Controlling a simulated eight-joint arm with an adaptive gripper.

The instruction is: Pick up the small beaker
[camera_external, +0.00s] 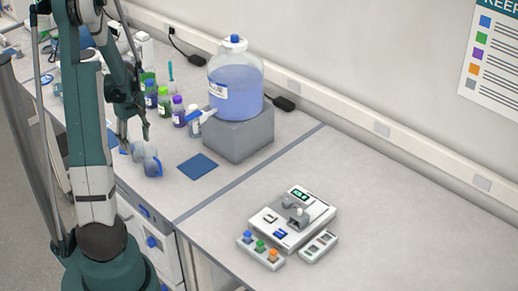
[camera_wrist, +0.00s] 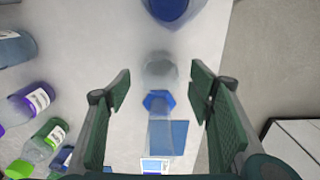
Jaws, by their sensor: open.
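A small clear beaker (camera_wrist: 160,70) stands on the bench in the wrist view, between the lines of my fingers and just beyond their tips. In the external view the small beaker (camera_external: 138,151) shows just below my gripper (camera_external: 134,137). My gripper is open, with its two green fingers apart on either side in the wrist view (camera_wrist: 160,82); nothing is held. A clear cylinder with a blue six-sided end (camera_wrist: 158,102) appears close to the beaker. I cannot tell whether they touch.
A blue vessel (camera_wrist: 174,8) is at the top of the wrist view. Several capped bottles (camera_external: 163,102) line the back. A large blue carboy (camera_external: 235,85) stands on a grey block (camera_external: 238,135). A blue mat (camera_external: 198,166) lies flat. The bench's front edge is close.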

